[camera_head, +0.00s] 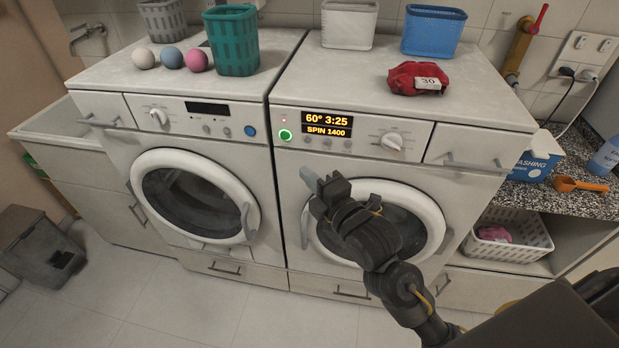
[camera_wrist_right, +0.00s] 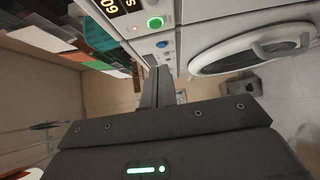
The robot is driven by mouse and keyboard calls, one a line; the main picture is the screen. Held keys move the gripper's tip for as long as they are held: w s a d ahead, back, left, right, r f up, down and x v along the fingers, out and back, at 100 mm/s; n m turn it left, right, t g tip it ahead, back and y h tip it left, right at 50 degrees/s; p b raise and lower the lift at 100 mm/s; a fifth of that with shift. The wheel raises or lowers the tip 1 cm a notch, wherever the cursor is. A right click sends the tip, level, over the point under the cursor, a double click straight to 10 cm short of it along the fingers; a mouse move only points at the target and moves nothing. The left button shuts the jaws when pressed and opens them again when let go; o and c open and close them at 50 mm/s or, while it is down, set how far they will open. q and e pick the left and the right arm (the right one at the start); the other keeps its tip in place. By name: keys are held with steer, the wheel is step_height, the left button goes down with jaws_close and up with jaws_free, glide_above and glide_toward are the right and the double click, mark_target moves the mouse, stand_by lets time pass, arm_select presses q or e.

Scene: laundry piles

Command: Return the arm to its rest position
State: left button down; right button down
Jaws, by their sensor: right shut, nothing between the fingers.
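My right gripper (camera_head: 311,178) is in front of the right washing machine (camera_head: 350,158), just below its control panel. Its fingers look shut and empty; they also show in the right wrist view (camera_wrist_right: 157,85). The right machine's display (camera_head: 326,124) reads 60° 3:25 and SPIN 1400, and a round button (camera_head: 285,135) glows green. That green button also shows in the right wrist view (camera_wrist_right: 155,23), off to one side of the fingers and apart from them. My right arm reaches up from the lower right and covers part of the machine's door. My left gripper is not in view.
A second washing machine (camera_head: 190,165) stands on the left. Baskets, several balls and a red bundle (camera_head: 417,78) lie on top. On the right, a speckled counter (camera_head: 582,150) holds a blue box and an orange scoop (camera_head: 580,184). A grey bin (camera_head: 42,247) stands left. The floor in front is clear.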

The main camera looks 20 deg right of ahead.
stand_by(0.6)
steer(key=s+d+f+m+g+h, duration=0.2)
steer(key=s+d+f+m+g, duration=0.2)
steer(key=s+f+m+g, duration=0.55)
steer(key=s+d+f+m+g+h, duration=0.25)
steer(key=s+f+m+g, duration=0.25)
steer(key=s+f+m, duration=0.85)
steer(key=s+f+n, duration=0.2)
steer(key=f, duration=1.3)
steer(key=s+f+n, duration=0.2)
steer(key=s+f, duration=0.1)
steer(key=f, duration=1.2)
steer(key=s+d+f+g, duration=0.2)
steer(key=s+d+f, duration=0.1)
steer(key=s+f, duration=1.1)
steer(key=shift+s+d+f+n, duration=0.2)
steer(key=shift+s+n, duration=0.1)
steer(key=shift+s, duration=0.55)
